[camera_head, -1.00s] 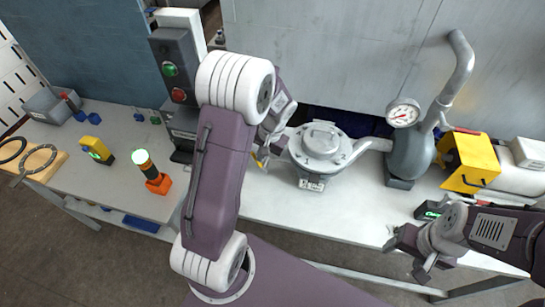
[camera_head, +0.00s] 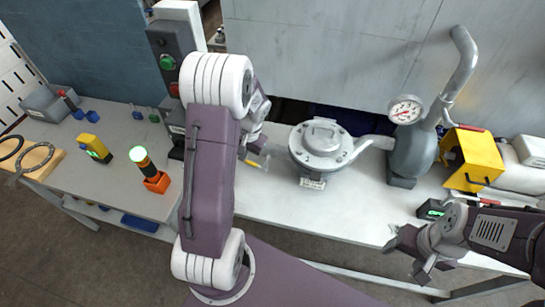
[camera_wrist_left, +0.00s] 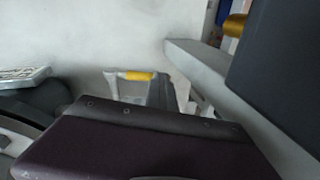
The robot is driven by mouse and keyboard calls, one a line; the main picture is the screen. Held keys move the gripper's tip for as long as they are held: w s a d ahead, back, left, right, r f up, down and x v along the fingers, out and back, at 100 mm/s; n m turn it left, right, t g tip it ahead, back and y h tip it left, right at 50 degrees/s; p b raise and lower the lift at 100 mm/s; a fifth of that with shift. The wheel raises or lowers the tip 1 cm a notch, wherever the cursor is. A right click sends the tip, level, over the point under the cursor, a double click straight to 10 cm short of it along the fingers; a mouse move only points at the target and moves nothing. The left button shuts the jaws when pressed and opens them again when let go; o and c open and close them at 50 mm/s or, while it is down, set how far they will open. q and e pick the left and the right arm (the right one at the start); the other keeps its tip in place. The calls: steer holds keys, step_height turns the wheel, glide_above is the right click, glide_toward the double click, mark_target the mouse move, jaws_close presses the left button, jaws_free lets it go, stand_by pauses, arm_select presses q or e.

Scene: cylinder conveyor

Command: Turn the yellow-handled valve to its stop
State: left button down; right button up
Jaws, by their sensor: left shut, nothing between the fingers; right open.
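A yellow handle part (camera_head: 252,163) shows just below my left gripper (camera_head: 254,148), close to the pale cast valve body. It also shows in the left wrist view as a yellow grip (camera_wrist_left: 138,76) between pale arms. My left gripper is shut with nothing held, and the upper arm hides much of it in the head view. I cannot tell whether it touches the handle. The round grey flanged housing (camera_head: 320,145) stands to the right of the gripper. My right gripper (camera_head: 408,262) is open and empty in front of the table's right part.
A dark button box (camera_head: 170,60) stands behind my left arm. A grey vessel with a gauge (camera_head: 405,110) and a yellow-black unit (camera_head: 470,160) stand at the right. The white tabletop (camera_head: 285,205) is clear in front of the housing.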

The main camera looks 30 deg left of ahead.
arm_select(q)
steer(key=shift+a+f, duration=0.15)
steer(key=shift+a, duration=0.05)
stand_by(0.5)
